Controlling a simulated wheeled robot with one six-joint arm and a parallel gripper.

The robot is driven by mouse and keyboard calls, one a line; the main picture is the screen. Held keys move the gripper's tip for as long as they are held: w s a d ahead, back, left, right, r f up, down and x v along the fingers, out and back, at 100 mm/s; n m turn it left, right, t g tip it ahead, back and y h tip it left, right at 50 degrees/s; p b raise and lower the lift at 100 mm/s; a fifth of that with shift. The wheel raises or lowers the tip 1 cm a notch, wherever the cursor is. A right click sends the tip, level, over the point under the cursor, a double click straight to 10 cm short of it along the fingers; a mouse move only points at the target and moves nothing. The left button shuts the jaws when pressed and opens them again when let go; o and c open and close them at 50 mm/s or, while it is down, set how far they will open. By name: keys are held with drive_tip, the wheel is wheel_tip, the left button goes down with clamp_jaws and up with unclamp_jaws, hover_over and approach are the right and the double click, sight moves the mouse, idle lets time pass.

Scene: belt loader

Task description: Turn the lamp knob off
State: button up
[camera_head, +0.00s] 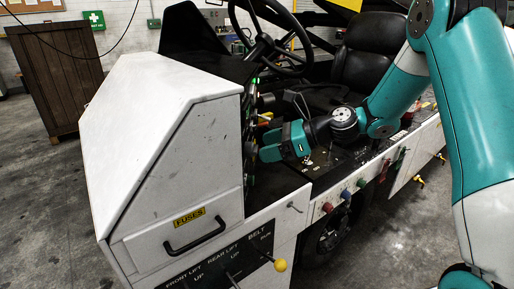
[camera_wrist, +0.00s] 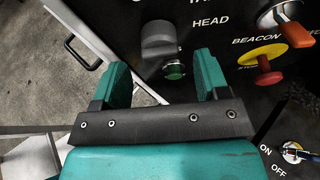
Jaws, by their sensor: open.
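In the wrist view a dark grey round knob (camera_wrist: 158,40) stands on the black panel (camera_wrist: 215,42), beside the printed word HEAD. A label above it is cut off by the frame edge. The knob appears to be the lamp knob; no word "lamp" is visible. My gripper (camera_wrist: 161,62) is open and empty, its two teal fingers apart, with the knob beyond and between the tips. Whether they touch it I cannot tell. In the head view my gripper (camera_head: 266,144) is close to the panel's side behind the white housing; the knob cannot be made out there.
A green button (camera_wrist: 175,70) lies just below the knob. To the right are an orange-red BEACON switch (camera_wrist: 295,34), a yellow-and-red stop button (camera_wrist: 265,66) and an ON/OFF switch (camera_wrist: 292,152). The white housing (camera_head: 180,120) and steering wheel (camera_head: 272,42) are nearby in the head view.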

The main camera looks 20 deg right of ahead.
sight(249, 150)
drive_tip(key=shift+x, duration=1.7)
drive_tip(key=c, duration=0.9)
